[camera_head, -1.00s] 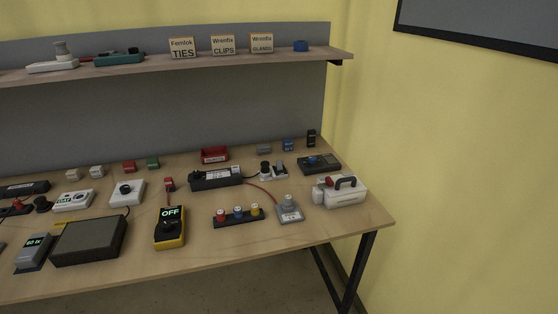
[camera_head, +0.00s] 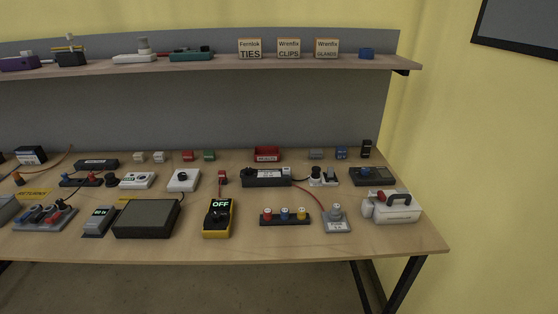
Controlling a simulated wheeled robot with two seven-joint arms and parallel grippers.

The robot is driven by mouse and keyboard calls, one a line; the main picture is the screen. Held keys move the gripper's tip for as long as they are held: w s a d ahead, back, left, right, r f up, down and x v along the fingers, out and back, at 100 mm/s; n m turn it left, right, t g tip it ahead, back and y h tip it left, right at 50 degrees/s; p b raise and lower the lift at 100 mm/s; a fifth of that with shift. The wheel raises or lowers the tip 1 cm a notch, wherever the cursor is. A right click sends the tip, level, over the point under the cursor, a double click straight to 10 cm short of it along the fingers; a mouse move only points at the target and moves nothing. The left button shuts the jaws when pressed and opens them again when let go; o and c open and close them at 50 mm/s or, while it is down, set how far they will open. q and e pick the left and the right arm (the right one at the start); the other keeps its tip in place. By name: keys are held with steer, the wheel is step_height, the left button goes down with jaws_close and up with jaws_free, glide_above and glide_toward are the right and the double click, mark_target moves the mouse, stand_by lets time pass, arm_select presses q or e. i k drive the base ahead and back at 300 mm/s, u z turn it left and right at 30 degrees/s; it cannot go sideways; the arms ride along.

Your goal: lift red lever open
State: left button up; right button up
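No part is clearly readable as a red lever at this size. Small red parts show in several places: a small red piece (camera_head: 222,177) standing behind the yellow meter, a red block (camera_head: 188,156) at the back of the table, and a red part on the white case (camera_head: 398,212) at the right end, near its dark handle. Whether any of these is a lever, and open or shut, I cannot tell. Neither of my grippers is in view.
The wooden table (camera_head: 300,246) carries many devices, among them a yellow meter (camera_head: 218,218) reading OFF, a dark-screened box (camera_head: 147,219), a black power strip (camera_head: 266,178) and a red bin (camera_head: 267,154). A shelf (camera_head: 220,70) runs above. The front edge strip is mostly bare.

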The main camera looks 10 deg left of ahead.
mark_target(48, 221)
steer(key=u, duration=2.05)
